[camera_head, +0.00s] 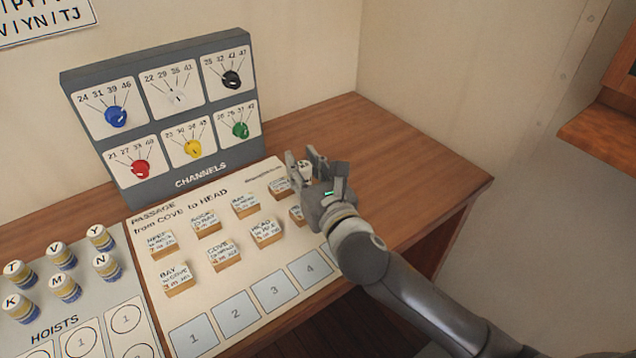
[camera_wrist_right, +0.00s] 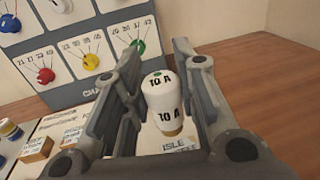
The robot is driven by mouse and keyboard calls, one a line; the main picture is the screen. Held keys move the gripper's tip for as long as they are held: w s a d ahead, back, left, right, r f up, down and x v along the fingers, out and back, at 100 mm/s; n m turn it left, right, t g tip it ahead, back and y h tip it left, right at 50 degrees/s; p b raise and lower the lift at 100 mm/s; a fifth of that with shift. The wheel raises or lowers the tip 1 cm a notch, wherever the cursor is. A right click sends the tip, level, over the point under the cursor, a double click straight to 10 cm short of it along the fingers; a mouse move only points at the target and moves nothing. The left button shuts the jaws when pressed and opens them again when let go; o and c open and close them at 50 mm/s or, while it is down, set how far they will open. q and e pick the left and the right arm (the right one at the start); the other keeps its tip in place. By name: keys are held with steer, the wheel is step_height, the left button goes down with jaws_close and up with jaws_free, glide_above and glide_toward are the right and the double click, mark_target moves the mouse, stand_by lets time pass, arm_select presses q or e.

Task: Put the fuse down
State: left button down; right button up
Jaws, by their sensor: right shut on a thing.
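The fuse (camera_wrist_right: 163,100) is a white cylinder marked 10 A with a tan lower end. It stands between the fingers of my right gripper (camera_wrist_right: 157,68) in the wrist view. In the head view my right gripper (camera_head: 306,160) is shut on the fuse (camera_head: 304,171), over the far right corner of the passage board (camera_head: 190,230). The fuse's lower end is in front of a block marked ISLE (camera_wrist_right: 180,144); I cannot tell whether they touch. My left gripper is not in view.
The grey channels panel (camera_head: 165,115) with coloured knobs stands behind the board. Several labelled blocks, such as HEAD (camera_head: 265,232), sit on the board. The hoists board (camera_head: 60,310) with several lettered cylinders is at left. The wooden desk (camera_head: 420,165) is bare at right.

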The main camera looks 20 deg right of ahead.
steer(key=w+d+f, duration=0.3)
steer(key=d+f, duration=0.1)
steer(key=f, duration=0.1)
steer(key=w+d+f, duration=0.2)
steer(key=shift+w+d+f+b, duration=0.15)
steer(key=shift+w+b, duration=0.2)
steer(key=shift+b, duration=0.05)
steer(key=shift+w+d+f, duration=0.1)
steer(key=shift+f, duration=0.8)
steer(key=shift+w+d+f, duration=0.1)
steer(key=shift+f, duration=0.75)
steer(key=shift+f, duration=0.2)
steer(key=o, duration=1)
steer(key=shift+r, duration=0.1)
